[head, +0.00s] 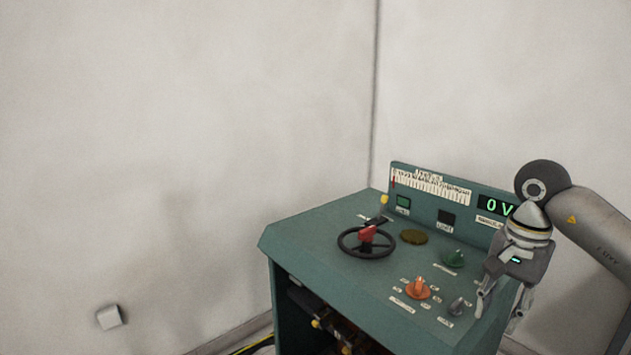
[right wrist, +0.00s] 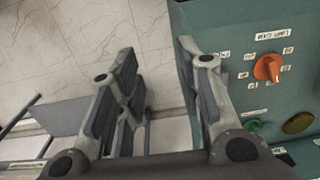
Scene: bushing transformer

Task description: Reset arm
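My right gripper (head: 497,317) hangs fingers-down at the right edge of the green control desk in the head view. Its two fingers are apart with nothing between them. I cannot tell whether the gripper touches the desk. My right arm (head: 600,225) comes in from the right. My left gripper is not in view.
The green desk (head: 320,235) carries a black handwheel (head: 345,252), an orange knob (head: 418,290), a green knob (head: 453,258), a grey knob (head: 457,306) and a display reading 0 V (head: 497,206). Pale walls stand behind. Open floor (right wrist: 60,45) shows beside the desk.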

